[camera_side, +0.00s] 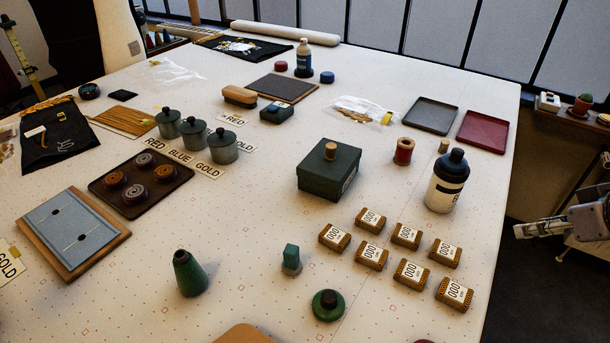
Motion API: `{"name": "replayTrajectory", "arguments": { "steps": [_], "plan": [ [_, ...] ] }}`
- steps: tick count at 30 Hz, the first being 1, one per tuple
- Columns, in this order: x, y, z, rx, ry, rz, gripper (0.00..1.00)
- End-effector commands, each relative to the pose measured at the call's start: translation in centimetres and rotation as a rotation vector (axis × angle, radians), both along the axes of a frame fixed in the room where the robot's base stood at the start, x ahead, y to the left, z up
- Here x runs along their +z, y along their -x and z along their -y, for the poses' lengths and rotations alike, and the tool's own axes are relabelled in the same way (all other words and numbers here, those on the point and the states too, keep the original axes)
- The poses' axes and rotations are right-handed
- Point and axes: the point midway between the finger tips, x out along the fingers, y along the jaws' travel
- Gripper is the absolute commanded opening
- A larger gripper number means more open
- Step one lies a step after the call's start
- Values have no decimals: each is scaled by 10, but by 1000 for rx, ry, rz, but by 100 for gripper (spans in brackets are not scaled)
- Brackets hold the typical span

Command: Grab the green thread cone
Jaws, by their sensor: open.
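The green thread cone (189,274) stands upright on the white patterned table at the lower left of the middle, with a dark top. Nothing touches it. My gripper (522,231) is at the right edge of the view, off the table's right side, far from the cone. It is open and I see nothing in it.
A blue-grey board (75,232) lies left.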

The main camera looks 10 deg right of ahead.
Motion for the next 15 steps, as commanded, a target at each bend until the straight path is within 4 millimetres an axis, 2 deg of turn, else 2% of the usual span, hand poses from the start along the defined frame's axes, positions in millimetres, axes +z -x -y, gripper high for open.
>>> {"name": "replayTrajectory", "arguments": {
  "steps": [5,11,15],
  "plan": [
    [15,-18,-25,-29,-121,-36,45],
    [42,-54,-85,-100,-378,-149,45],
    [58,-79,-132,-150,-551,-255,45]
  ]
}}
